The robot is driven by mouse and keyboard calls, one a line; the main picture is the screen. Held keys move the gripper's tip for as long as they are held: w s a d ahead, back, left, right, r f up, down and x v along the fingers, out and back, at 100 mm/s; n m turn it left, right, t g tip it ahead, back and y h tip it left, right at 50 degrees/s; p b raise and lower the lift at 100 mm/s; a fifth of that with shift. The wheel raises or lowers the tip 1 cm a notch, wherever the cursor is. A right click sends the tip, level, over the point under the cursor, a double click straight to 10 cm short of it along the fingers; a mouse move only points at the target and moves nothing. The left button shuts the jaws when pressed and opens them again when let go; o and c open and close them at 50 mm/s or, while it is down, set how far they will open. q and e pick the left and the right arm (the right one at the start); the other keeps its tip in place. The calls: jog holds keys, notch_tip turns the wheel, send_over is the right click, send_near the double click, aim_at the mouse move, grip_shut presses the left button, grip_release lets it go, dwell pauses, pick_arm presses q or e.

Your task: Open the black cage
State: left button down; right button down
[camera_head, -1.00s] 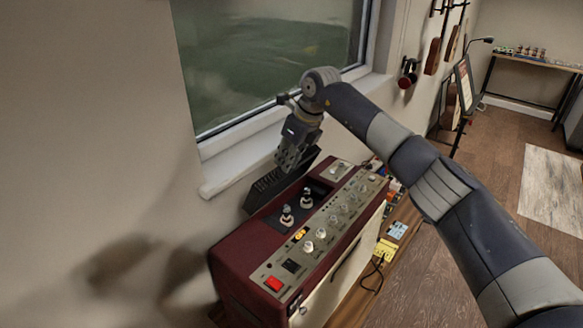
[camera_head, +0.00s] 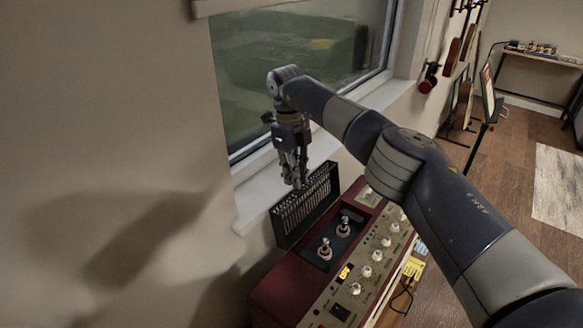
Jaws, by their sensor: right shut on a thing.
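The black cage (camera_head: 306,208) is a slatted black cover at the back of the dark red amplifier (camera_head: 275,287), on the window side. It stands up on edge, its slatted face toward me. My right gripper (camera_head: 298,184) comes down from above and is shut on the cage's upper edge; the fingertips partly hide that edge. Two tubes (camera_head: 343,227) stand uncovered in the dark recess on the amplifier's top, in front of the cage. My left gripper is not in view.
The window and its pale sill (camera_head: 262,190) are close behind the cage. The amplifier's knob panel (camera_head: 366,270) lies in front of the tubes. A yellow pedal (camera_head: 413,268) sits beside the amplifier. A wall lies at the left.

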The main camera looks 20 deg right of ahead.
jog(key=shift+s+a+f, duration=0.15)
jog(key=shift+a+f, duration=0.2)
jog(key=shift+f, duration=0.25)
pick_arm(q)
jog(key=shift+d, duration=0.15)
pick_arm(e)
jog(key=c, duration=1.8)
grip_release()
jog(key=o, duration=0.3)
jog(key=shift+w+a+f, duration=0.1)
jog(key=shift+w+f, duration=0.05)
jog(key=shift+w, duration=0.15)
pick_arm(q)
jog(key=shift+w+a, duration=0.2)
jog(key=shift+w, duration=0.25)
pick_arm(e)
jog(key=r, duration=0.6)
jog(key=w+r, duration=0.1)
jog(key=r, duration=0.2)
jog(key=shift+a+r, duration=0.15)
jog(key=shift+r, duration=0.15)
